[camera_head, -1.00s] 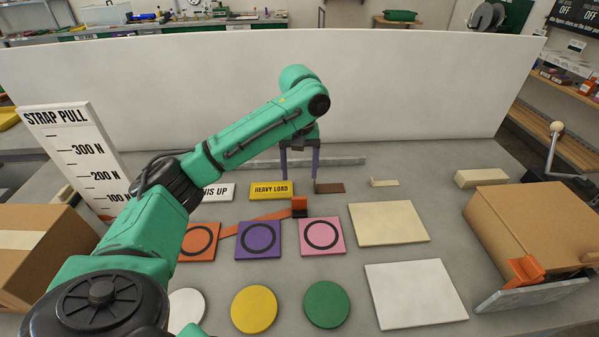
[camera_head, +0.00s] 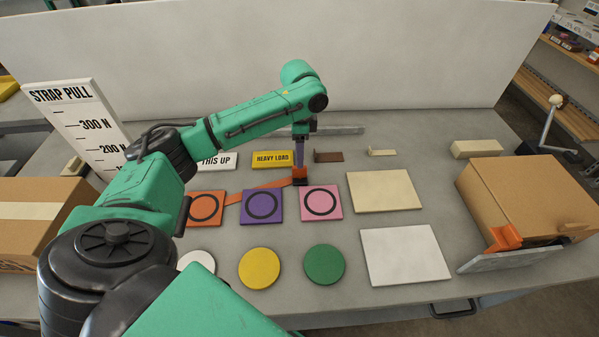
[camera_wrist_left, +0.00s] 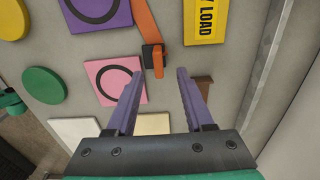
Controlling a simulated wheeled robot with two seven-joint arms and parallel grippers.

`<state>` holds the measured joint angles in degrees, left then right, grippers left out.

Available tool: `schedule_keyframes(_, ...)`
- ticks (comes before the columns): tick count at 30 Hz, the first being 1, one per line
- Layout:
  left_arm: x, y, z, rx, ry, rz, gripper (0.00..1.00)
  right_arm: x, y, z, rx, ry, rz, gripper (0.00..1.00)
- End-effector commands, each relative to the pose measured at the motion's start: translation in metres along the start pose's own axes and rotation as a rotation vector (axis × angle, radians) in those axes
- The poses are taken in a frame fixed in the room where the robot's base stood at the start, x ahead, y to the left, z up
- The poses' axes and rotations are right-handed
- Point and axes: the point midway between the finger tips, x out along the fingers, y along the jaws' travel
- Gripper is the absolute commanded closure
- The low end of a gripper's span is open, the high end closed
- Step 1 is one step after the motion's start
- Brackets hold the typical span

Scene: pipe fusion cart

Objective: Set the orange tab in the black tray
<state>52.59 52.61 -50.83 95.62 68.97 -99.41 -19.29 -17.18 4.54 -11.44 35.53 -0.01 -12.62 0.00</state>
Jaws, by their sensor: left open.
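The orange tab (camera_head: 299,172) stands at the right end of the flat orange strap (camera_head: 262,187), on a small black piece (camera_head: 300,182). In the left wrist view the tab (camera_wrist_left: 158,62) lies just beyond the gap between my fingertips, with the black piece (camera_wrist_left: 148,54) beside it. I cannot tell whether this black piece is the tray, and no other black tray is clear. My left gripper (camera_head: 299,164) points down at the tab. In the left wrist view it is open (camera_wrist_left: 159,73), with nothing visible between its fingers. My right gripper is not in view.
Orange, purple (camera_head: 263,205) and pink (camera_head: 322,203) ringed squares lie in front of the tab. Yellow (camera_head: 259,268) and green (camera_head: 324,264) discs lie nearer. A yellow label (camera_head: 273,160) and brown piece (camera_head: 328,156) lie behind. Cardboard boxes (camera_head: 520,200) stand at both sides.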

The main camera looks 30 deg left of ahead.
Motion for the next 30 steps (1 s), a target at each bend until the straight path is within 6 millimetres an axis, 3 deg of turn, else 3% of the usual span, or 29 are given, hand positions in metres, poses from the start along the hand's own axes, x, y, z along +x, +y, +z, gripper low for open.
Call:
schedule_keyframes(10, 0.054, 0.003, 0.000, 0.001, -0.001, 0.001, 0.47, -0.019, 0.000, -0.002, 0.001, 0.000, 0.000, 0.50)
schedule_keyframes(17, 0.059, 0.002, 0.000, 0.001, 0.000, -0.002, 0.47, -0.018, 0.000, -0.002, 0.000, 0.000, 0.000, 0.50)
schedule_keyframes(21, 0.059, 0.002, 0.000, 0.001, 0.000, -0.002, 1.00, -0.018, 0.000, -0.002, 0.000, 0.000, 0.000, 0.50)
schedule_keyframes(30, 0.058, 0.002, 0.000, 0.000, 0.000, -0.002, 1.00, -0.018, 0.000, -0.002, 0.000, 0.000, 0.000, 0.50)
